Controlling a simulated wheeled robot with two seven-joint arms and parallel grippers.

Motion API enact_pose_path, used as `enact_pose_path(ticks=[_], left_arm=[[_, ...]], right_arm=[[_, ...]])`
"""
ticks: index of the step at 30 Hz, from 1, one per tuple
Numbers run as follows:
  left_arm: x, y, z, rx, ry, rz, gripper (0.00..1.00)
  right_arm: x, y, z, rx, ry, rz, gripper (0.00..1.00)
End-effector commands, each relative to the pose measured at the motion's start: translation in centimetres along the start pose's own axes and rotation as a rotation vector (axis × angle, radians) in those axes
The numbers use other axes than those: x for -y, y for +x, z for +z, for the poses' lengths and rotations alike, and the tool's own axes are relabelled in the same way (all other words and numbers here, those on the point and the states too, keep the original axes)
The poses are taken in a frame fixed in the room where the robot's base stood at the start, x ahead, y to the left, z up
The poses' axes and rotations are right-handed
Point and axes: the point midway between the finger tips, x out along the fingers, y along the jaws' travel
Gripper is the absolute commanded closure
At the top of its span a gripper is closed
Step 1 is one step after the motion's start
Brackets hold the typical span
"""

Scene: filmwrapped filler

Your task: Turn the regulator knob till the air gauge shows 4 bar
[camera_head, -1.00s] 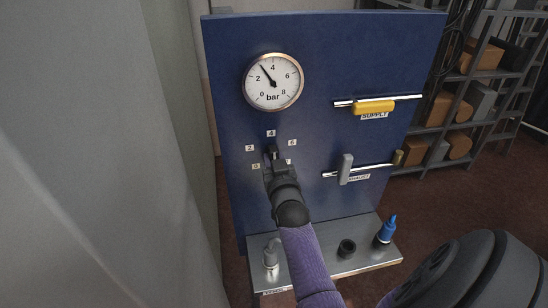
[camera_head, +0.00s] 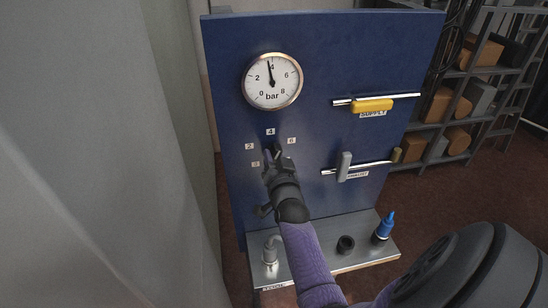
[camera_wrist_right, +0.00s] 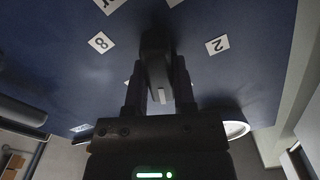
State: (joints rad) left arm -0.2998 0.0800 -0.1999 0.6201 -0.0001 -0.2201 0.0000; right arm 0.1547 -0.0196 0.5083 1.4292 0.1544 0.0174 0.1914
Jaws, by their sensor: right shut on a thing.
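The round air gauge (camera_head: 272,81) is at the upper left of the blue panel. Its needle points almost straight up, at or just left of the 4. My right gripper (camera_head: 272,164) is at the panel below the gauge, among the small number plates. In the right wrist view its fingers (camera_wrist_right: 160,88) are shut on the dark regulator knob (camera_wrist_right: 156,52), which has a pale mark on its end. In the head view the gripper hides most of the knob. The plates 2 (camera_head: 249,146), 4 (camera_head: 270,131) and 6 (camera_head: 291,141) show around it. My left gripper is not in view.
A yellow handle (camera_head: 373,106) marked SUPPLY and a grey handle (camera_head: 345,167) sit on pipes at the right. A grey wall stands at left.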

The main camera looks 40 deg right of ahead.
Motion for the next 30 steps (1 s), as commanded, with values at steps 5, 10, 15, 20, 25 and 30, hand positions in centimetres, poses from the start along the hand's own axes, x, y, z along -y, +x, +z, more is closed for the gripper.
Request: enact_pose_path(ticks=[5,10,15,20,25,30], left_arm=[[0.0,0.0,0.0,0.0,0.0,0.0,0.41],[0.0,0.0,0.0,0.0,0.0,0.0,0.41],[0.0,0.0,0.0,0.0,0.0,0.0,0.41],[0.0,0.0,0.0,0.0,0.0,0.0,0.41],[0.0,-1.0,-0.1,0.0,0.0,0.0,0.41],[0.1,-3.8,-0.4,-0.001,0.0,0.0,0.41]], right_arm=[[-0.1,0.0,0.1,0.003,0.0,0.001,1.0],[-0.1,0.0,0.1,0.003,0.0,0.001,0.59],[0.0,0.0,0.1,0.002,-0.001,0.001,0.32],[0.0,0.0,0.0,0.001,-0.001,0.0,0.32],[0.1,-1.0,-0.2,0.003,-0.002,0.001,0.32],[0.2,-4.9,-0.5,0.007,-0.001,0.002,0.32]])
